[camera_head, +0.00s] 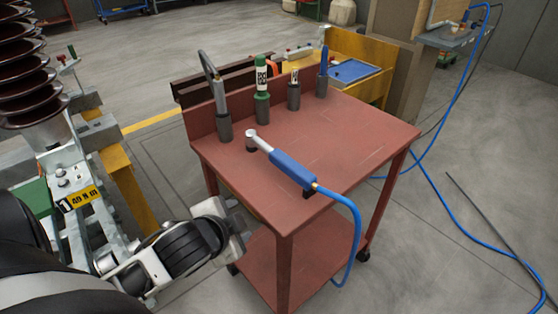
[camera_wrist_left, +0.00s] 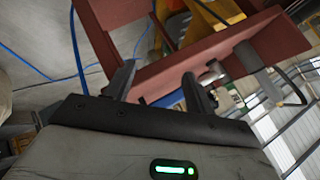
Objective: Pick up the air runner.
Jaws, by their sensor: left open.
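The air runner (camera_head: 290,168) is a blue-bodied tool with a silver head. It lies on the red cart's top near the front edge, its head at a small dark support (camera_head: 251,140). A blue hose (camera_head: 352,225) leaves its end and hangs over the edge. My left gripper (camera_head: 243,212) is beside the cart's left side, below the top and apart from the tool. In the left wrist view its two dark fingers (camera_wrist_left: 158,88) are spread with nothing between them. My right gripper is not in view.
The red cart (camera_head: 360,132) carries several upright tools in holders along its back, including a green one (camera_head: 262,90) and a blue-handled one (camera_head: 322,72). A stack of brown discs (camera_head: 22,65) on a metal frame stands at left.

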